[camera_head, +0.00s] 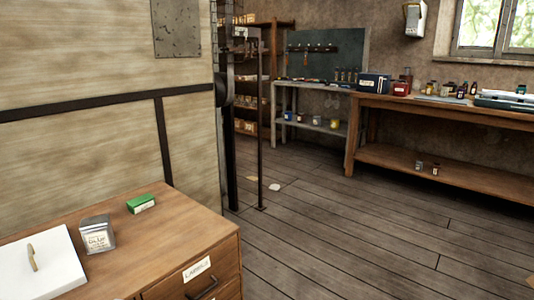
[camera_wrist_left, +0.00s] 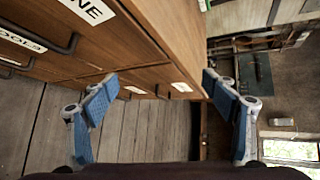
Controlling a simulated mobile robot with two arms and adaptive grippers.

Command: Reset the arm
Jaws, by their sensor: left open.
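My left gripper (camera_wrist_left: 157,80) shows in the left wrist view, its two blue-padded fingers spread wide apart with nothing between them. Beyond the fingers is a wooden drawer cabinet (camera_wrist_left: 135,45) with white labels and dark handles, seen turned on its side. I cannot tell how far the fingertips are from it. Neither gripper shows in the head view, and my right gripper is in no view.
In the head view, a wooden drawer cabinet (camera_head: 165,225) at front left bears a small green box (camera_head: 141,204), a grey labelled container (camera_head: 97,234) and a white board (camera_head: 50,275). A workbench (camera_head: 440,112) stands at the back right. The plank floor (camera_head: 340,225) between is mostly clear.

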